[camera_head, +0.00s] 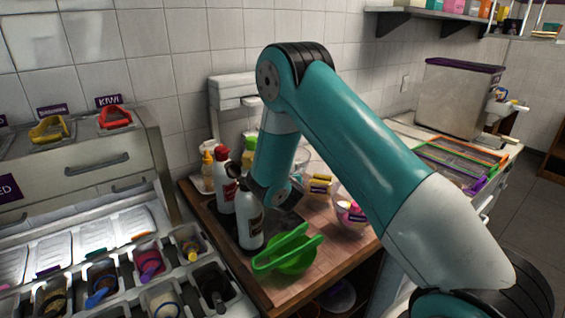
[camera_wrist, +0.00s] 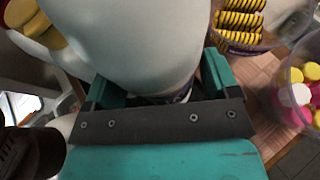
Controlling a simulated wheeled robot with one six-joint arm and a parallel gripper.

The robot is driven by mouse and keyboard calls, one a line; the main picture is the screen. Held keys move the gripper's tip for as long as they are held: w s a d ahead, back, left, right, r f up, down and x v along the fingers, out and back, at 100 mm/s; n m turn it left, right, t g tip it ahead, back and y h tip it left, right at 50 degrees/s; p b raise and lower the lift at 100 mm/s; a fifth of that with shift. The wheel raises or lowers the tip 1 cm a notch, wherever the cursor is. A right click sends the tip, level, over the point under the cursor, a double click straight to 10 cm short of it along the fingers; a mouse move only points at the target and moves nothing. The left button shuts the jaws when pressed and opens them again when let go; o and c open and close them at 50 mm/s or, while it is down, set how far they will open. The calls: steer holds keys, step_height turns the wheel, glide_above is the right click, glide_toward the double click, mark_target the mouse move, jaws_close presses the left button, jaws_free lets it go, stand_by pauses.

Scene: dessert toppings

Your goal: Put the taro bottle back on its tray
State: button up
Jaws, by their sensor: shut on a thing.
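A white bottle with a dark label (camera_head: 250,225) stands or hangs upright over the dark tray (camera_head: 285,222) on the wooden counter. I cannot read its label or tell whether its base touches the tray. My gripper (camera_head: 247,180) is at its upper part, partly hidden by my arm. In the wrist view, a large white bottle body (camera_wrist: 140,40) fills the space between the fingers of my gripper (camera_wrist: 155,88), which is shut on it. Another white bottle with a red cap (camera_head: 224,185) stands just behind and left of it.
A green scoop-like tool on a green bowl (camera_head: 290,255) lies close in front. Clear bowls with yellow pieces (camera_head: 319,187) and pink and yellow items (camera_head: 350,213) stand to the right. More bottles (camera_head: 208,168) stand behind; topping bins (camera_head: 150,262) are at left.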

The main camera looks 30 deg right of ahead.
steer(key=shift+f+p, duration=0.6)
steer(key=shift+f, duration=3.5)
steer(key=shift+f, duration=0.1)
steer(key=o, duration=0.8)
steer(key=shift+f, duration=0.1)
steer(key=shift+s, duration=0.15)
